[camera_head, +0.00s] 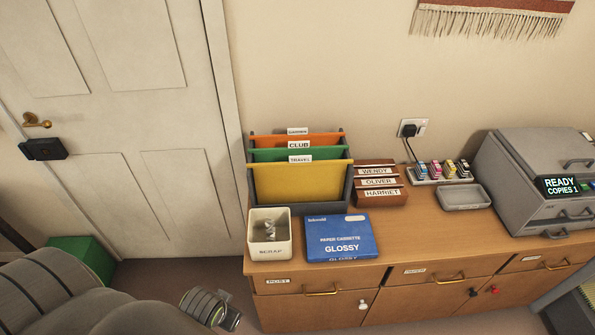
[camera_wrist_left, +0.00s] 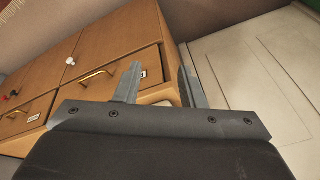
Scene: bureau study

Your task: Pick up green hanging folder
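The green hanging folder (camera_head: 268,155), labelled CLUB, hangs in a dark file holder (camera_head: 347,190) on the sideboard in the head view. It sits between an orange folder (camera_head: 265,140) behind and a yellow folder (camera_head: 300,183), labelled TRAVEL, in front. Only its upper strip shows; the yellow folder hides the rest. My left gripper (camera_wrist_left: 160,80) shows in the left wrist view with its two fingers apart and nothing between them. It faces the sideboard front and the door, away from the folder. In the head view my left arm is at bottom left. My right gripper is not in view.
The sideboard (camera_head: 440,223) also carries a white SCRAP box (camera_head: 283,249), a blue paper cassette box (camera_head: 341,237), a brown named rack (camera_head: 381,195), ink cartridges (camera_head: 444,169), a grey tray (camera_head: 465,198) and a copier (camera_head: 540,165). A door (camera_head: 110,110) stands left; a green bin (camera_head: 85,257) is below it.

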